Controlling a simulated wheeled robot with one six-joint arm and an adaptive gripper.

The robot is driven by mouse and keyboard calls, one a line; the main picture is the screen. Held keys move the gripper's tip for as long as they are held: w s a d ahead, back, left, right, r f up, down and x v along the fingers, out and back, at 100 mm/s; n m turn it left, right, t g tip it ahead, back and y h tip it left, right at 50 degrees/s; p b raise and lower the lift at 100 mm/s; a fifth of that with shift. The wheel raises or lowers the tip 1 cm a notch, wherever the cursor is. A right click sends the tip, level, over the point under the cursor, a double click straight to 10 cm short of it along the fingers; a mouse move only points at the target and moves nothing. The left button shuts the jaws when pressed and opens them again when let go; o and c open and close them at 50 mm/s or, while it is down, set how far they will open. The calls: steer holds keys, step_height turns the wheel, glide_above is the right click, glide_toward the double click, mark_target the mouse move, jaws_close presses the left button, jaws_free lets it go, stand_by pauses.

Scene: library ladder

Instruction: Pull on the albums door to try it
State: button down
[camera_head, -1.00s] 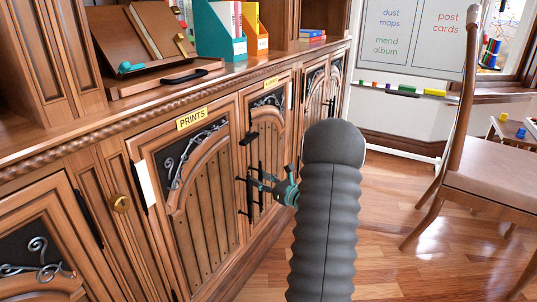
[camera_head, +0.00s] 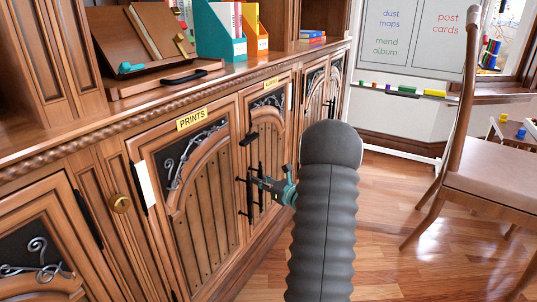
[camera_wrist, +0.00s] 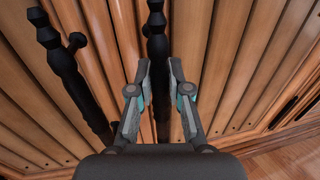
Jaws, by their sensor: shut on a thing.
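The albums door (camera_head: 273,127) is a brown slatted cabinet door with black ironwork, below a yellow label (camera_head: 271,82). It looks closed. My gripper (camera_head: 254,181) is at its front, low on the door. In the wrist view my gripper (camera_wrist: 159,72) is shut on an upright black bar handle (camera_wrist: 157,45), which runs between its two fingers. A second black bar (camera_wrist: 64,62) stands to the left, outside the fingers. The handle's part between the fingers is partly hidden.
The prints door (camera_head: 205,195) is left of the albums door, under its label (camera_head: 192,119). A chair (camera_head: 490,185) stands at the right. Open wooden floor (camera_head: 400,255) lies between chair and cabinet. The countertop holds a wooden stand (camera_head: 145,45) and file boxes (camera_head: 221,35).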

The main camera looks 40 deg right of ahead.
steer(key=shift+s+d, duration=0.3)
steer(key=shift+s, duration=0.15)
stand_by(0.8)
steer(key=shift+w, duration=0.15)
stand_by(0.4)
steer(key=c, duration=1.1)
jaws_free()
steer(key=shift+w+a, duration=0.1)
steer(key=shift+a, duration=0.05)
steer(key=s+d, duration=0.2)
steer(key=s, duration=0.9)
steer(key=shift+s, duration=0.4)
steer(key=shift+d, duration=0.1)
